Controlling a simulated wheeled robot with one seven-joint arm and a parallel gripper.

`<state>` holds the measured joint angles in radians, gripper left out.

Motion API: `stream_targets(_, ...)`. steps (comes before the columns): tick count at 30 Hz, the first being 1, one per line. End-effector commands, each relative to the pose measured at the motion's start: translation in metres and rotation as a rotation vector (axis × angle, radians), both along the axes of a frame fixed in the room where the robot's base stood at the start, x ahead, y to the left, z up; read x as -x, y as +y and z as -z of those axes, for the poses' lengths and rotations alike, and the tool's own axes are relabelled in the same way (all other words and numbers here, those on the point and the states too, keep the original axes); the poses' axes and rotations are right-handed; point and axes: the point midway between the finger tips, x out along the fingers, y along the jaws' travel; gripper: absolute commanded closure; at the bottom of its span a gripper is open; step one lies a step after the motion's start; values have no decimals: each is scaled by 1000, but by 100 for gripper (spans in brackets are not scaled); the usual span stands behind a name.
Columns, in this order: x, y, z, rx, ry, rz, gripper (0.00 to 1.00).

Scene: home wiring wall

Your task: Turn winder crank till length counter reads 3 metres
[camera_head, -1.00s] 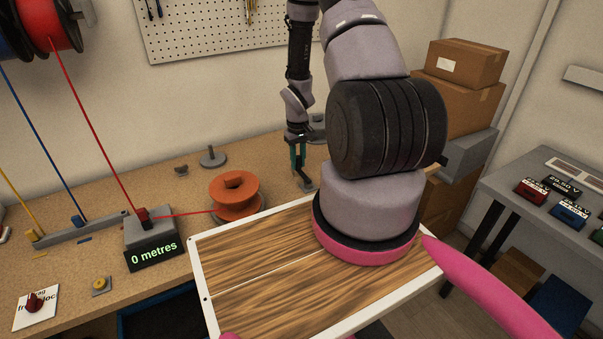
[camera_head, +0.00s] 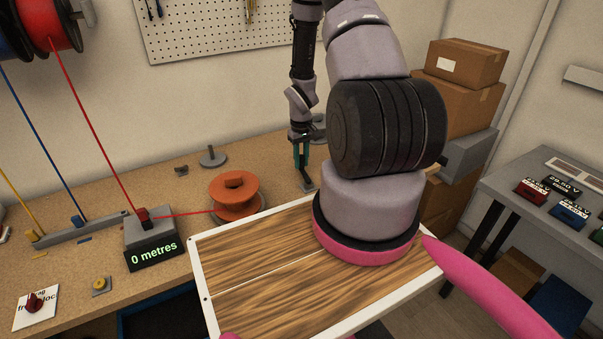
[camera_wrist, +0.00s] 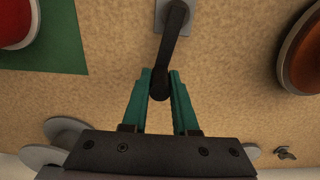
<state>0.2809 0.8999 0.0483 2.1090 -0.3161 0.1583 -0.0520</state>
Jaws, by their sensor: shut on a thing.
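The winder crank (camera_wrist: 176,32) shows in the wrist view as a dark arm on a grey mount, with its knob end between the green fingers. My gripper (camera_wrist: 161,88) is shut on that knob end. In the head view my gripper (camera_head: 302,166) is at the bench's right part, right of the orange spool, and the crank (camera_head: 307,186) is partly hidden there. The length counter (camera_head: 155,254) shows "0 metres" in green. A red wire (camera_head: 95,128) runs from the reel above through the counter block (camera_head: 150,231) to the orange spool (camera_head: 234,193).
A wood-topped board (camera_head: 260,265) with a white rim lies in front of the bench. A grey disc with a post (camera_head: 212,158) stands behind the spool. Boxes (camera_head: 458,100) stand at right.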

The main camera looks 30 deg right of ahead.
Motion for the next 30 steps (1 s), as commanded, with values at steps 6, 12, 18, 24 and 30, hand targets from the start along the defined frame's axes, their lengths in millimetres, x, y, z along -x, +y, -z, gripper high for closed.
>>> stream_targets(6, 3, -10, 0, 0, 3, 2, 100)
stream_targets(12, 3, -10, 0, 0, 3, 2, 100)
stream_targets(18, 6, -18, 0, 0, 3, 5, 100)
stream_targets(24, 12, -29, 0, 0, 3, 4, 100)
stream_targets(30, 12, -30, 0, 0, 3, 2, 100)
